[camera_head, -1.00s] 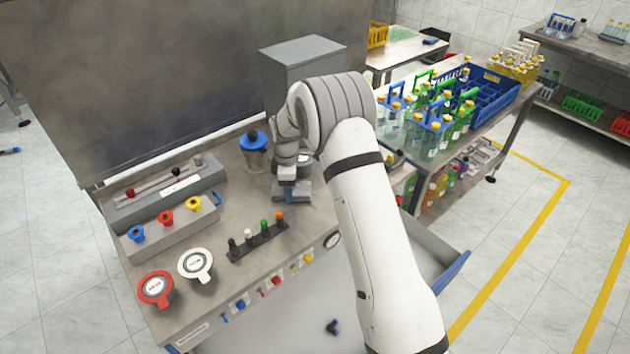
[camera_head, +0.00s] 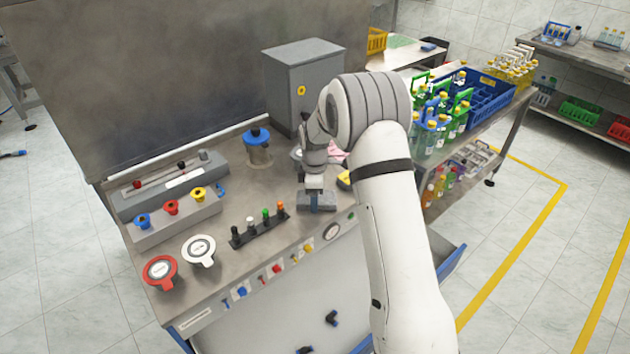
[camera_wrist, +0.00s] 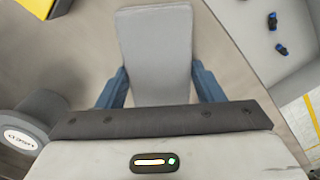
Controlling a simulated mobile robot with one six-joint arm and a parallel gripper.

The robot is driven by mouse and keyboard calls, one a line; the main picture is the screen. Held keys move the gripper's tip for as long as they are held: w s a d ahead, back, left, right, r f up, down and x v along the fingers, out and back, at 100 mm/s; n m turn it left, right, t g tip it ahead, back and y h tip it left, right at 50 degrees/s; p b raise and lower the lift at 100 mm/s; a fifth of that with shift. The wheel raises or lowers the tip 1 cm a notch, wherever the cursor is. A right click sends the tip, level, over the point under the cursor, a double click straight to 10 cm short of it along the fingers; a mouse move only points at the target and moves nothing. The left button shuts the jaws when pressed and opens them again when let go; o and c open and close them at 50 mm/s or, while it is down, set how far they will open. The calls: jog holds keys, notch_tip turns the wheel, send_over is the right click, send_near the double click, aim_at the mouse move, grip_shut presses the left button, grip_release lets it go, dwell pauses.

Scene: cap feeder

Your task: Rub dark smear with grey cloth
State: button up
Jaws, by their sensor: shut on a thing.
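The grey cloth (camera_wrist: 155,50) shows as a flat, pad-like piece between the blue fingers of my gripper (camera_wrist: 160,84) in the wrist view. My gripper is shut on it. In the head view, my gripper (camera_head: 315,184) is low over the right part of the steel worktop, and the cloth (camera_head: 317,203) is at or very near the surface. I cannot tell for certain whether it touches. I cannot make out the dark smear in either view; the cloth, gripper or arm may hide it.
A rack of coloured pegs (camera_head: 258,230) stands left of my gripper. A blue-topped jar (camera_head: 257,150) and a grey cabinet (camera_head: 303,80) stand behind. A pink item (camera_head: 337,153) and a yellow item (camera_head: 344,181) lie close by on the right.

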jog(key=shift+s+d, duration=0.25)
jog(key=shift+s, duration=0.1)
notch_tip(320, 180, up, 3)
jog(key=shift+d+f+p, duration=0.1)
jog(key=shift+p, duration=0.45)
jog(key=shift+r+p, duration=1.35)
jog(key=shift+r, duration=1.35)
